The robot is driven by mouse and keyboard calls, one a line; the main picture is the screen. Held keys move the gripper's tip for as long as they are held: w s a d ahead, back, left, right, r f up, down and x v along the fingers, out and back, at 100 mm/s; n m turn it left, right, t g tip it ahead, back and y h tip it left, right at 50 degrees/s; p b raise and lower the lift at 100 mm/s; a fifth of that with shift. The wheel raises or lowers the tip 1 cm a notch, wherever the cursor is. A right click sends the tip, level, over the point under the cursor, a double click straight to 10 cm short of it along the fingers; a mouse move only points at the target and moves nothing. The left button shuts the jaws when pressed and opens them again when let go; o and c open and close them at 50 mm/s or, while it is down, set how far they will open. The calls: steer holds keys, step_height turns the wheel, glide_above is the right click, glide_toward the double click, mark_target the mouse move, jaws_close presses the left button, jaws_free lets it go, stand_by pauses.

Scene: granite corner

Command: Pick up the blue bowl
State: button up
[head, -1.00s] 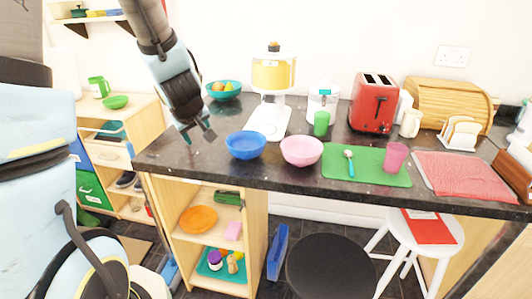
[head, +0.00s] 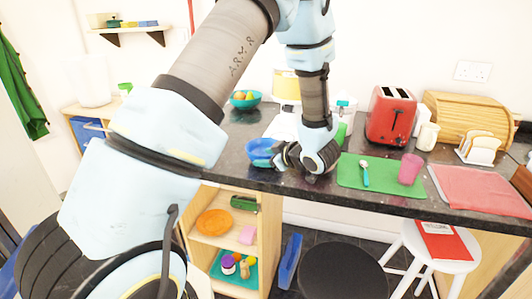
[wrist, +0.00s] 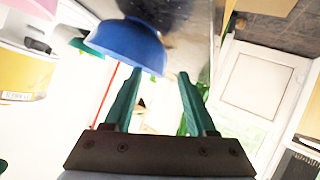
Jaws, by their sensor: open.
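The blue bowl (head: 259,147) stands on the dark granite counter, partly hidden by my gripper (head: 266,160) in the head view. In the wrist view the blue bowl (wrist: 128,42) fills the upper middle, and its edge overlaps the tip of the left finger. My gripper (wrist: 160,76) shows two teal fingers spread apart with nothing held between them. The gripper lies low at the bowl's near right side. I cannot tell whether a finger touches the bowl.
My arm hides the pink bowl in the head view; a pink edge (wrist: 35,6) shows in the wrist view. A green mat (head: 380,185) with a spoon (head: 364,172) and pink cup (head: 410,168) lies to the right. The teal fruit bowl (head: 246,102) stands behind.

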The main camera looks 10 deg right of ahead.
mark_target(259, 157)
steer(key=shift+p+x, duration=1.4)
steer(key=shift+x, duration=1.35)
steer(key=shift+s+a, duration=0.1)
steer(key=shift+a, duration=0.05)
steer(key=shift+c, duration=0.3)
jaws_close()
